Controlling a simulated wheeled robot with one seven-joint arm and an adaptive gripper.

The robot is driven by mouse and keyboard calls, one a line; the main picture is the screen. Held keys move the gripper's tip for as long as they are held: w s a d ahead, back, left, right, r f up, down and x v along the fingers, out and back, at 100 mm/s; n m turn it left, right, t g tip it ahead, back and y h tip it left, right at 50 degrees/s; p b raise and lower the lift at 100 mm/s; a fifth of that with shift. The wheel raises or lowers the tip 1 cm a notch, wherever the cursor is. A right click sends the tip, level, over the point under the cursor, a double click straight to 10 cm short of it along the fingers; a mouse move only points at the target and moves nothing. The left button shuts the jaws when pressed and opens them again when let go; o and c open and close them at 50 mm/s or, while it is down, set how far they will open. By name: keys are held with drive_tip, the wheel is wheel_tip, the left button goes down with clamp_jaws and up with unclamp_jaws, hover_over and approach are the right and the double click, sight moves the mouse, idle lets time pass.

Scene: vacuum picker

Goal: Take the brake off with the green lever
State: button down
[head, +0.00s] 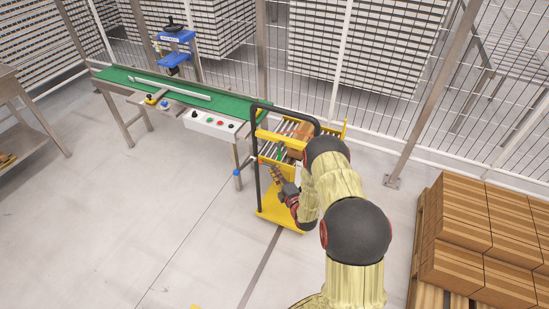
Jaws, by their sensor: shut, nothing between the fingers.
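A yellow cart (272,218) with a black push handle (257,188) stands at the right end of the green conveyor. A small green spot (279,149) shows by the cart's rollers; I cannot tell whether it is the green lever. A rod with a blue knob (236,172) sticks out to the left of the cart. My gripper (273,170) is shut and empty, in front of the cart's yellow side, to the right of the black handle post. From this view I cannot tell whether its fingertips touch anything. My arm hides the cart's right part.
The green conveyor (130,77) has a white control box (208,124) with coloured buttons. A blue lifting device (176,38) stands behind it. Stacked brown boxes (465,225) on a pallet are at right. A mesh fence (330,60) runs behind. The floor at front left is clear.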

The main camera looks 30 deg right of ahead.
sight(280, 151)
idle(0.4)
drive_tip(key=w+b, duration=0.3)
drive_tip(key=w, duration=0.7)
drive_tip(key=s+d, duration=0.2)
drive_tip(key=d, duration=0.1)
drive_tip(key=shift+s+d, duration=0.2)
drive_tip(key=shift+s, duration=0.15)
